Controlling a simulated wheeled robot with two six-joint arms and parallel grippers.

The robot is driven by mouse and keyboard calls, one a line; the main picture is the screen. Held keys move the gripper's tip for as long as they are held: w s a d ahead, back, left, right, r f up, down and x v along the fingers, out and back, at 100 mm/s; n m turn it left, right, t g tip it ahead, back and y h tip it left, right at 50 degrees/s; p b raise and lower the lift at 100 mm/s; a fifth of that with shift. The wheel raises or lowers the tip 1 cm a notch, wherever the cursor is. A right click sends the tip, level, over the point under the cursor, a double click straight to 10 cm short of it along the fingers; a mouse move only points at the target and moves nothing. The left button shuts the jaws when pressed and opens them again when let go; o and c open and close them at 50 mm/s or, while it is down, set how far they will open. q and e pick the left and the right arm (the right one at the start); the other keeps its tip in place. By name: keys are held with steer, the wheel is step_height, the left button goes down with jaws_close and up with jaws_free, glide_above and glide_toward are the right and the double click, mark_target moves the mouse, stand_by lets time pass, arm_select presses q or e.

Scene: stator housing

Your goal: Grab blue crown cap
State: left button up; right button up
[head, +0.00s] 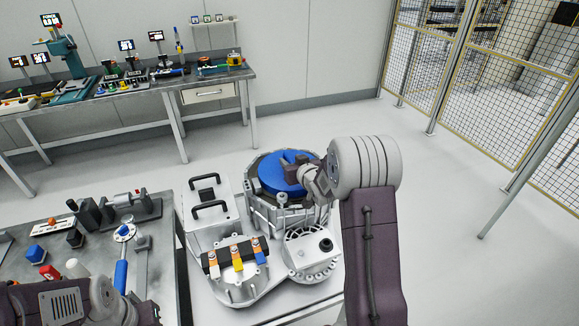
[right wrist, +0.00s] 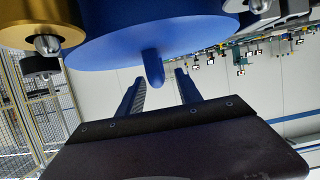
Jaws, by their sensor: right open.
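The blue crown cap (head: 271,176) is a round blue disc on top of the metal stator housing (head: 262,215) in the head view. My right gripper (head: 290,167) is over it, partly hiding its right side. In the right wrist view the cap (right wrist: 150,40) fills the upper middle, and a short blue stub (right wrist: 153,68) sticks out of it. The two fingers (right wrist: 160,86) are open with a gap between them; the stub appears in line with this gap, and no grip shows. My left arm is at the bottom left of the head view; its fingers are not clear.
Beside the cap is a white cover with two black handles (head: 208,197). In front are a connector block (head: 236,256) and a round flange (head: 312,250). A grey bench with tools (head: 142,265) is at left. Open floor lies to the right, before a mesh fence (head: 500,95).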

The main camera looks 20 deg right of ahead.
mark_target(290, 157)
steer(key=x, duration=0.2)
steer(key=shift+w+d+f, duration=0.15)
steer(key=shift+w+f, duration=0.05)
steer(key=shift+w, duration=0.05)
steer(key=shift+s+r, duration=0.1)
steer(key=c, duration=0.3)
jaws_close()
step_height(290, 157, up, 10)
steer(key=shift+r+p, duration=0.1)
steer(key=shift+p, duration=0.35)
